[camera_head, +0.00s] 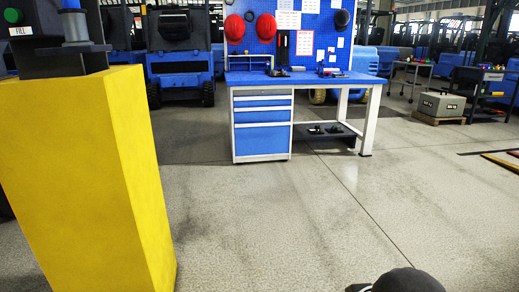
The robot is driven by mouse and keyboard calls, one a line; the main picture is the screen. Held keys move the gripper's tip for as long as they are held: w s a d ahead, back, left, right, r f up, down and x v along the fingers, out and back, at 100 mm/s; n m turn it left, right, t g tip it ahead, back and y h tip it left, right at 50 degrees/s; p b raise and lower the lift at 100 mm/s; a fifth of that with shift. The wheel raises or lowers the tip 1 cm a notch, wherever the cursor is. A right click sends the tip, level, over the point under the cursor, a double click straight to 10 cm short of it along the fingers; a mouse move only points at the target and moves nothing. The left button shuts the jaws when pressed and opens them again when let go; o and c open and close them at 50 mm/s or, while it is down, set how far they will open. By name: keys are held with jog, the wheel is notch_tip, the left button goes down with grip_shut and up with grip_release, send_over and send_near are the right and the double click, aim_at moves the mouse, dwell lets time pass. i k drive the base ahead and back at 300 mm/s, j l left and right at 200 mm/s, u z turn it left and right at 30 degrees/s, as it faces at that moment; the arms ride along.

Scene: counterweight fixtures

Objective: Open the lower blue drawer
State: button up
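A blue drawer cabinet with a light grey frame stands under the left end of a blue-topped workbench (305,78). Its drawers are stacked, and all look shut. The lower blue drawer (262,140) is the tallest, with a pale strip along its top edge. The bench stands well away across the floor. A dark rounded shape (408,281) at the bottom edge looks like part of my arm. My gripper's fingers do not show.
A tall yellow pedestal (75,180) with a dark fixture on top stands close on the left. Open concrete floor (270,215) lies before the cabinet. A grey weight block (441,104) sits on a pallet at the right. Blue forklifts stand behind.

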aim_at(261, 137)
jog(key=i, duration=4.7)
jog(key=i+j+z, duration=0.25)
jog(key=i, duration=0.55)
jog(key=l, duration=0.1)
